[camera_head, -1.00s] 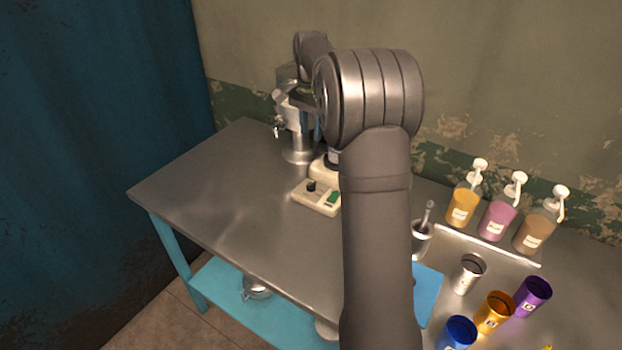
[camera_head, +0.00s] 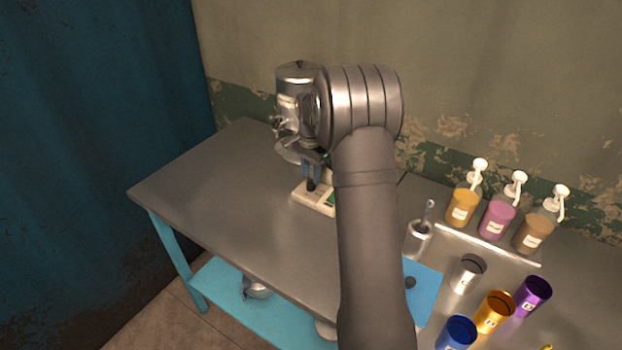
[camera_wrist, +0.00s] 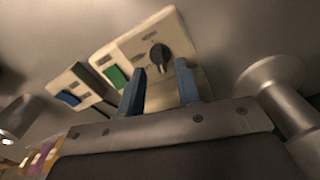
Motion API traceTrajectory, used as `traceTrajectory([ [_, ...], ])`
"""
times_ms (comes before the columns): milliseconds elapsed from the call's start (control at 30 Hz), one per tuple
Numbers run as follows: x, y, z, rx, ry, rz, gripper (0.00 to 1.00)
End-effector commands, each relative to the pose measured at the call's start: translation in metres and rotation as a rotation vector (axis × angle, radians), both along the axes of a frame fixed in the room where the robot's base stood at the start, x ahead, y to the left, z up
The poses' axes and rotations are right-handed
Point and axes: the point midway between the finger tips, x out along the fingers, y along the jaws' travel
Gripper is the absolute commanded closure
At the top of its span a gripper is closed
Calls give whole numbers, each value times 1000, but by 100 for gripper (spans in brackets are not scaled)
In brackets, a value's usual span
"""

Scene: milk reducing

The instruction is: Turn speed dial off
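The speed dial is a black knob (camera_wrist: 160,56) on a cream control box (camera_wrist: 184,37) in the wrist view. A green switch (camera_wrist: 117,76) sits beside it on the same box. My gripper (camera_wrist: 160,76) is open, with its two blue fingers pointing at the box, one to each side of the dial. I cannot tell whether the fingers touch the dial. In the head view the gripper (camera_head: 311,180) is over the cream box (camera_head: 308,197), and it hides the dial from that camera.
A metal dispenser (camera_head: 297,85) stands just behind the box. A second cream box with a blue switch (camera_wrist: 70,98) lies alongside in the wrist view. Pump bottles (camera_head: 497,215) and coloured cups (camera_head: 494,313) are at the right. The table's left side is clear.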

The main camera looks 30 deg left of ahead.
Motion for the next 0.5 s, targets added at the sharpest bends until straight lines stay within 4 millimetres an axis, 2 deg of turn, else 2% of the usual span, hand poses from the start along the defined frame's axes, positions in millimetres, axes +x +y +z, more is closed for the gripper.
traceTrajectory([
  [33,0,0,-8,-2,3,0,68],
  [200,0,0,-23,-1,1,0,68],
  [500,0,0,-26,0,0,0,68],
])
